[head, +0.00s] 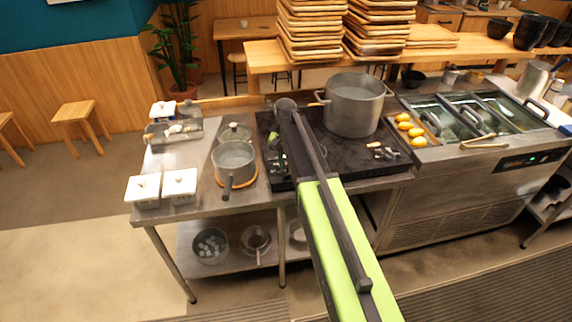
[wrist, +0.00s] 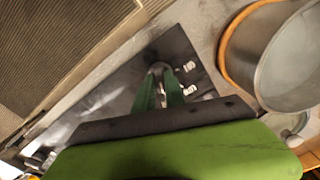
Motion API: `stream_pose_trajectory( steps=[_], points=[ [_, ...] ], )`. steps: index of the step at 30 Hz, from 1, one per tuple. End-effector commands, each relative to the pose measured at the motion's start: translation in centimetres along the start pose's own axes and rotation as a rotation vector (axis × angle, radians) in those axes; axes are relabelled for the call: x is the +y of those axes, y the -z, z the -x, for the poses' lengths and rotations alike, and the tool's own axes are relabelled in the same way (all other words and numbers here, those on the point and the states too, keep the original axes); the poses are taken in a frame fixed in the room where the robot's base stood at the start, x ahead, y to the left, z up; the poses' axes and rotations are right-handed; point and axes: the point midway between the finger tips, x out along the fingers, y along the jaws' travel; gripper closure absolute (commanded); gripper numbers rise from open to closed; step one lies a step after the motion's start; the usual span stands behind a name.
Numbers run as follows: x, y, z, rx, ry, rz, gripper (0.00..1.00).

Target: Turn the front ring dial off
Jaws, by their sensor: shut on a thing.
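The black stove top (head: 345,158) lies in the middle of the counter in the head view. My gripper (wrist: 159,70) is low over the black stove panel (wrist: 120,95) in the wrist view. Its two green fingers are shut on a small silvery dial, mostly hidden between the fingertips. Two more silver dials, an upper one (wrist: 189,66) and a lower one (wrist: 188,92), sit just right of the fingers.
A saucepan (head: 234,157) stands left of the stove; it is close on the right in the wrist view (wrist: 290,60). A large pot (head: 354,105) stands on the stove. Several small metal pieces (head: 383,152) show at the stove's right. White lidded boxes (head: 180,183) stand at the left.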

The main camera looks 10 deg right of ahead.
Motion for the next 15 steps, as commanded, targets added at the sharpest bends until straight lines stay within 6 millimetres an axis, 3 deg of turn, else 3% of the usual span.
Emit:
stream_pose_trajectory(
  steps=[8,15],
  points=[
    [0.02,0.00,-0.01,0.000,0.000,0.043,1.00],
    [0.03,0.01,-0.01,0.000,0.000,0.191,1.00]
  ],
)
